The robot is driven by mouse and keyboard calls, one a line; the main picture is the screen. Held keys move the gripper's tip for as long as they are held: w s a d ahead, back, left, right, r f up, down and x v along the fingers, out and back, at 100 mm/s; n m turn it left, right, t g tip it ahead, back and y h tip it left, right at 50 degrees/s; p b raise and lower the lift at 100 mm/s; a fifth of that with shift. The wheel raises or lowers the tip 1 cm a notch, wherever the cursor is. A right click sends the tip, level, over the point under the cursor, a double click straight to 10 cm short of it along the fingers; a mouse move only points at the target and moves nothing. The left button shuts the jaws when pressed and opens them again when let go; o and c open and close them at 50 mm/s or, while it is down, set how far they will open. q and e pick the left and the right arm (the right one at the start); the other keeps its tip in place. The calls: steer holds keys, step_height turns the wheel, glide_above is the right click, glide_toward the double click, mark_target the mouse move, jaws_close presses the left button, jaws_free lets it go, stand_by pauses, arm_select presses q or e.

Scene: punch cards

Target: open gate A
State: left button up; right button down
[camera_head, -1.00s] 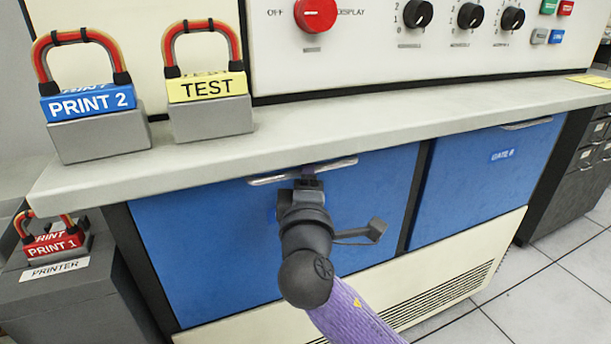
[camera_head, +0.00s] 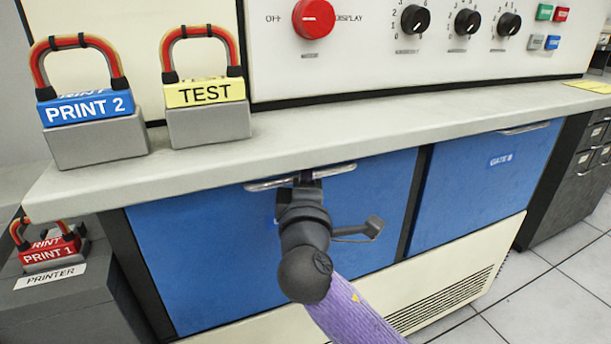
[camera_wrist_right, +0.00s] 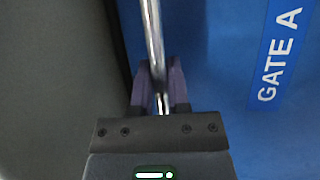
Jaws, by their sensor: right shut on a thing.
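Gate A is a blue panel (camera_head: 190,250) under the grey counter, with a metal bar handle (camera_head: 264,185) along its top edge. Its "GATE A" label (camera_wrist_right: 279,55) reads clearly in the right wrist view; my arm hides it in the head view. My right gripper (camera_head: 305,178) is shut on the handle. In the right wrist view the handle bar (camera_wrist_right: 154,35) runs between the two purple fingers (camera_wrist_right: 160,95). The panel looks upright and flush under the counter. My left gripper is not in view.
A second blue panel labelled GATE B (camera_head: 485,175) is to the right. The counter (camera_head: 330,140) overhangs both gates. PRINT 2 (camera_head: 95,115) and TEST (camera_head: 207,105) blocks stand on it. A PRINT 1 block (camera_head: 50,250) sits at the lower left. Open floor (camera_head: 560,290) shows at right.

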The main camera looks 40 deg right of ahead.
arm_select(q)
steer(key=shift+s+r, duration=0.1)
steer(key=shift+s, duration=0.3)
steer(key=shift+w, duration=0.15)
arm_select(e)
steer(key=shift+f, duration=0.1)
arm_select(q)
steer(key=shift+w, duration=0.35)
